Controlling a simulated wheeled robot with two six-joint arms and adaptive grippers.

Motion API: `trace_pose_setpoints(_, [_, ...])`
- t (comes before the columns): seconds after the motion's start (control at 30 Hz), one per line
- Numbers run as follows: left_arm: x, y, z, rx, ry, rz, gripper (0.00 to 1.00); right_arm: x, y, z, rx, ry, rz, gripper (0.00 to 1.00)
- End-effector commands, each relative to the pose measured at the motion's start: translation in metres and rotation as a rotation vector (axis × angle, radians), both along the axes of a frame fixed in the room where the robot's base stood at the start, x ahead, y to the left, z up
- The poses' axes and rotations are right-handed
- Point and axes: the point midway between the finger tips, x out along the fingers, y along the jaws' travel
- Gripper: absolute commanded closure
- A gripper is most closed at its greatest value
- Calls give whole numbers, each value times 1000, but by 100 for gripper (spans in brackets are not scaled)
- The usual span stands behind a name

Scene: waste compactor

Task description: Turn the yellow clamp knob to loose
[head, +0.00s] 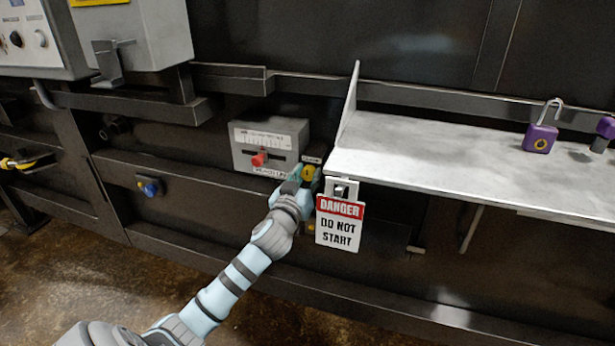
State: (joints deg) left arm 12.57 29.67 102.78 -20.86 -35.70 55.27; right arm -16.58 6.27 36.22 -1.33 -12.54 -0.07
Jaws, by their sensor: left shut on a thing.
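The yellow clamp knob (308,172) is on the machine front, just left of the shelf corner and below a small dark label. My left gripper (302,178) reaches up to it from below and is shut on it. The fingers hide much of the knob, and I cannot read the knob's setting. My right gripper is not in the head view.
A grey gauge box (270,142) with a red slider is just left of the knob. A danger tag (340,222) hangs close to my gripper's right. The metal shelf (430,155) juts out, with a purple padlock (540,138) on it. A blue knob (151,188) is further left.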

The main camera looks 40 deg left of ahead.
Motion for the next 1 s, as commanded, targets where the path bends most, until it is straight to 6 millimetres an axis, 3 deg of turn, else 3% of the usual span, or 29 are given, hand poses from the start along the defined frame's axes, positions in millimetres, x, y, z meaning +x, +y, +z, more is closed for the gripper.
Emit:
trace_pose_setpoints(0.37, [0, 0, 1, 150, 54, 1, 99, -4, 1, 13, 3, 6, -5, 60])
trace_pose_setpoints(1.0, [0, 1, 1, 706, 248, 0, 99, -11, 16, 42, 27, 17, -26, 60])
